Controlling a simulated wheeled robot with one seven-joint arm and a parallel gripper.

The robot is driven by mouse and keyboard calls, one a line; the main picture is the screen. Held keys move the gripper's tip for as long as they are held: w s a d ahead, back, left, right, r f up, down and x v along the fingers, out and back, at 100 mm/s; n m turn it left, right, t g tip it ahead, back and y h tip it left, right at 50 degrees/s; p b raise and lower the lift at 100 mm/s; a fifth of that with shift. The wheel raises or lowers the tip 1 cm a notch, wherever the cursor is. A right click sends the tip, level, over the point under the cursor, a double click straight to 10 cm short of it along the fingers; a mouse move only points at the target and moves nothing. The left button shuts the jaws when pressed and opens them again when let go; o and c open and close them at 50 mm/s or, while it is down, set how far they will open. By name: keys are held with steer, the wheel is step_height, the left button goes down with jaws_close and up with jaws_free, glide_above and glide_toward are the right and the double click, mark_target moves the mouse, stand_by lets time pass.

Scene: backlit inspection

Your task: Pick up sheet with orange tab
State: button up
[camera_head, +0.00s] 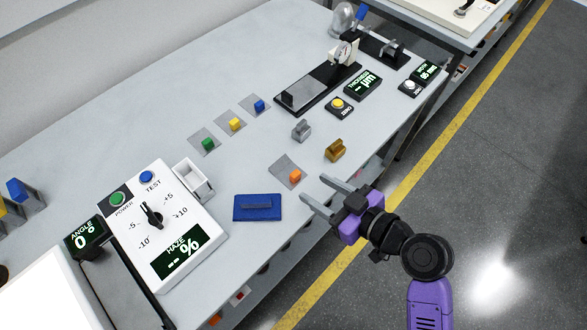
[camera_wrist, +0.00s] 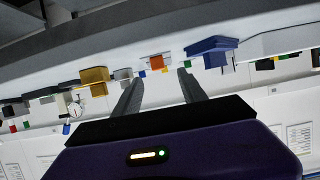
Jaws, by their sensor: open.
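The sheet (camera_head: 282,168) with an orange tab (camera_head: 295,176) lies flat near the front edge of the grey table. In the wrist view the orange tab (camera_wrist: 156,62) shows beyond and between my fingers; its sheet is too edge-on to make out. My gripper (camera_head: 318,188) is open and empty, at the table's front edge just right of the sheet. Its fingers point toward the tab and stay apart from it. The wrist view shows both fingers (camera_wrist: 158,82) spread.
A blue block with a handle (camera_head: 257,208) lies left of the sheet, and a brass block (camera_head: 335,150) and a grey block (camera_head: 301,130) lie behind. Sheets with green (camera_head: 208,144), yellow (camera_head: 235,124) and blue (camera_head: 259,106) tabs lie farther back. The haze meter (camera_head: 165,220) stands left.

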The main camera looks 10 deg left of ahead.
mark_target(298, 176)
steer(key=shift+w+a, duration=0.2)
steer(key=shift+a, duration=0.25)
steer(key=shift+x, duration=0.85)
steer(key=shift+w+d+p+x, duration=0.1)
steer(key=shift+p+x, duration=0.45)
steer(key=shift+x, duration=0.75)
steer(key=shift+w+d+p+x, duration=0.15)
steer(key=shift+p+x, duration=0.35)
steer(key=shift+x, duration=0.85)
steer(key=shift+f, duration=0.1)
steer(key=shift+c, duration=0.4)
jaws_close()
